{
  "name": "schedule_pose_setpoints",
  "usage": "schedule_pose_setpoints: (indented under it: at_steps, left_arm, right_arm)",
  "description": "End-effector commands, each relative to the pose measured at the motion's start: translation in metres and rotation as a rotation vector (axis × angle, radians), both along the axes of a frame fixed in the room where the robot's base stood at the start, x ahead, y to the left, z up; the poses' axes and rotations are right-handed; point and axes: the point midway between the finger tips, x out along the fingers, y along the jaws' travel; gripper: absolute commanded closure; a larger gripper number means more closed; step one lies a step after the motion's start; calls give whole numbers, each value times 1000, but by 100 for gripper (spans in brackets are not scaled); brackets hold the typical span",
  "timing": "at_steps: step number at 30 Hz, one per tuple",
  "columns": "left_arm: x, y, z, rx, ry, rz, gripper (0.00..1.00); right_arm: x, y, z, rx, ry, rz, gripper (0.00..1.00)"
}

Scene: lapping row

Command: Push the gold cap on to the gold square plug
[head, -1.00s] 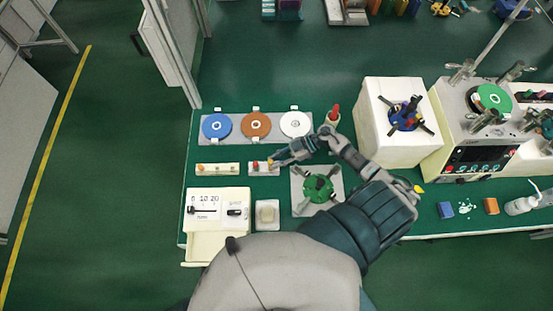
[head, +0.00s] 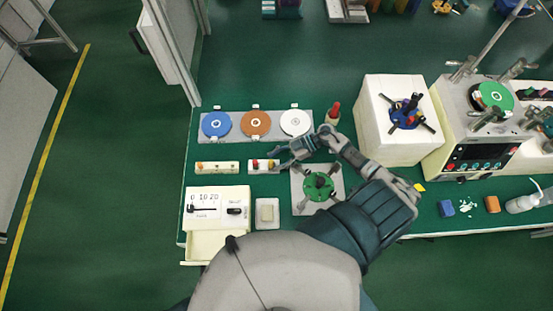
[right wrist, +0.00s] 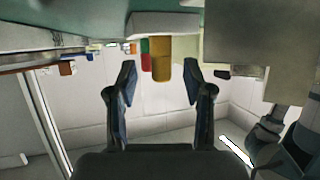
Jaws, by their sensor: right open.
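A small pale block (head: 263,171) stands on the green bench with small coloured pieces in a row. The gold cap (head: 271,163) is at its right end. In the right wrist view the gold cap (right wrist: 161,62) shows between and beyond my fingertips, with a red piece (right wrist: 147,62) and a green piece (right wrist: 145,46) beside it. The gold square plug cannot be made out, and I cannot tell how far the cap is seated. My right gripper (head: 279,159) is open, just right of the block; it also shows in the right wrist view (right wrist: 160,80). My left gripper is not in view.
A similar pale block (head: 217,172) stands to the left. Behind are blue (head: 217,124), orange and white discs on a grey plate. A white box (head: 382,139) stands to the right.

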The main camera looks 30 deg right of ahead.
Motion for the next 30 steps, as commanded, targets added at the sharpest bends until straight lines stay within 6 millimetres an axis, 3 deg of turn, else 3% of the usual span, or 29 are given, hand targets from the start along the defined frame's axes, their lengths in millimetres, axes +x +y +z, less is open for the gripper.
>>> schedule_pose_setpoints:
  at_steps: [15, 20, 30]
  left_arm:
    - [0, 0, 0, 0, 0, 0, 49]
    - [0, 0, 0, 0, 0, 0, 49]
    - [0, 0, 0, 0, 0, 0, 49]
  right_arm:
    - [1, -1, 88, -3, -3, 2, 49]
    - [1, 0, 97, 0, -2, 1, 49]
    - [1, 0, 97, 0, -1, 0, 49]
